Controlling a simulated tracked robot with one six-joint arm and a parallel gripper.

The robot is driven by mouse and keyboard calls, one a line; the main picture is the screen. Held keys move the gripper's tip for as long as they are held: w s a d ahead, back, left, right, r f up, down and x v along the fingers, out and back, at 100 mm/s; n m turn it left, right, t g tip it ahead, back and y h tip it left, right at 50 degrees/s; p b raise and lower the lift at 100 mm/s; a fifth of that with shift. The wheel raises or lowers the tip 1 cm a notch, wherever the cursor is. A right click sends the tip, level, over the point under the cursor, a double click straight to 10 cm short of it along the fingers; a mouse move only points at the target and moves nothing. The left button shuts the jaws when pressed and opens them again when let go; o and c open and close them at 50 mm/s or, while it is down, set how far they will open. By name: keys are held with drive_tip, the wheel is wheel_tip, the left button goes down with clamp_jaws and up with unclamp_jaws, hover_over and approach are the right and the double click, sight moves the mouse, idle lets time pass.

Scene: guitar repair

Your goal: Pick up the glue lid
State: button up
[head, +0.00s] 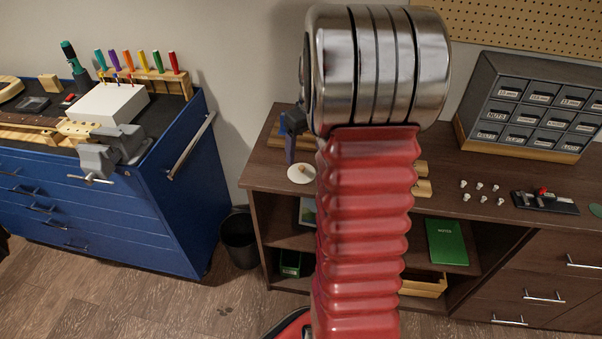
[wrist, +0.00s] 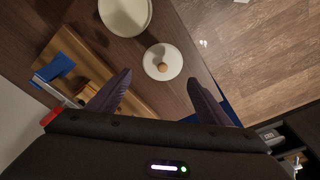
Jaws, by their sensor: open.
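The glue lid (head: 301,174) is a white disc with a small wooden knob, lying near the front left edge of the brown cabinet top. It also shows in the wrist view (wrist: 162,52), knob facing me. My gripper (wrist: 160,78) is open and empty, its two dark fingers spread on either side below the lid in that picture. The lid lies past the fingertips, roughly centred between them, not gripped. A round white vessel (wrist: 125,14) stands close to the lid at the top of the wrist view.
A blue clamp (head: 292,124) and a wooden board (wrist: 97,73) are close to the lid. The brown cabinet top (head: 262,165) ends just beside it, above the floor. Screws (head: 481,187) and a drawer organiser (head: 530,105) stand right. A blue workbench (head: 172,215) stands left.

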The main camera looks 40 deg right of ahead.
sight(303, 168)
drive_tip(key=shift+w+f, duration=0.1)
drive_tip(key=shift+f, duration=0.8)
drive_tip(key=shift+w+a+f, duration=0.1)
drive_tip(key=shift+a+f, duration=0.05)
drive_tip(key=shift+f, duration=1.2)
drive_tip(key=shift+w+a+f, duration=0.1)
drive_tip(key=shift+f, duration=1.2)
drive_tip(key=shift+c, duration=0.6)
drive_tip(key=shift+s, duration=0.1)
drive_tip(key=c, duration=1.1)
drive_tip(key=shift+f, duration=0.1)
drive_tip(key=shift+c, duration=0.2)
